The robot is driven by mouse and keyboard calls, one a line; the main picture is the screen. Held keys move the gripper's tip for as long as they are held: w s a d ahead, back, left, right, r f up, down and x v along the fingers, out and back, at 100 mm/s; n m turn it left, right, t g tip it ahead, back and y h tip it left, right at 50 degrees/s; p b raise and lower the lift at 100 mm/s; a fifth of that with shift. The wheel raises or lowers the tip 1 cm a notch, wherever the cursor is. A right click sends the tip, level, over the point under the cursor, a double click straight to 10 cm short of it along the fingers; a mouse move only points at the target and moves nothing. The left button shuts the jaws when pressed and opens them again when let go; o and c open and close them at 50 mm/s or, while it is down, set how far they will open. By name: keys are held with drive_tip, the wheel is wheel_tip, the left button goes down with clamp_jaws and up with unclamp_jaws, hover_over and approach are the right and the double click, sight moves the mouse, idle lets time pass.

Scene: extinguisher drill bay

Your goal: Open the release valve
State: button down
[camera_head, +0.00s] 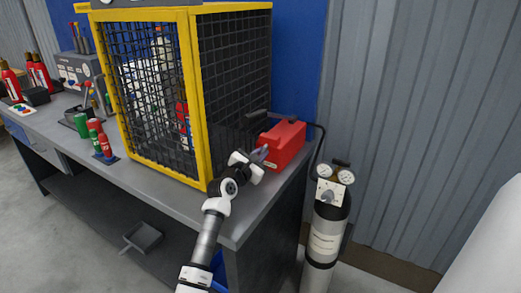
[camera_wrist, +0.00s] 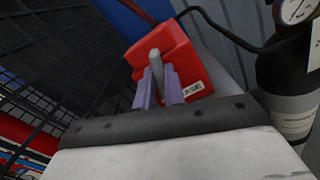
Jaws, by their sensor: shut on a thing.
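A red box (camera_head: 285,145) sits on the right end of the workbench, beside the yellow-framed cage. My gripper (camera_head: 261,153) reaches the box from the front. Its two fingers (camera_wrist: 159,84) are shut on the grey lever, one on each side.
A yellow-framed mesh cage (camera_head: 196,110) stands close left of my gripper. A gas cylinder (camera_head: 325,225) with two gauges stands right of the bench, and a black hose (camera_wrist: 225,30) runs from the box toward it. Red and green canisters (camera_head: 92,128) stand farther left on the bench (camera_head: 150,190).

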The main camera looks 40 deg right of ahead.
drive_tip(key=n+p, duration=0.2)
drive_tip(key=p, duration=0.1)
drive_tip(key=shift+r+n, duration=0.2)
drive_tip(key=shift+n, duration=0.2)
drive_tip(key=shift+f+n+p, duration=0.1)
drive_tip(key=shift+n+p, duration=0.6)
drive_tip(key=shift+p, duration=0.25)
drive_tip(key=shift+f, duration=0.1)
drive_tip(key=c, duration=1.5)
unclamp_jaws()
drive_tip(key=shift+a, duration=0.1)
drive_tip(key=b+v, duration=0.3)
drive_tip(key=v, duration=1)
drive_tip(key=shift+s+a, duration=0.2)
drive_tip(key=shift+a, duration=0.1)
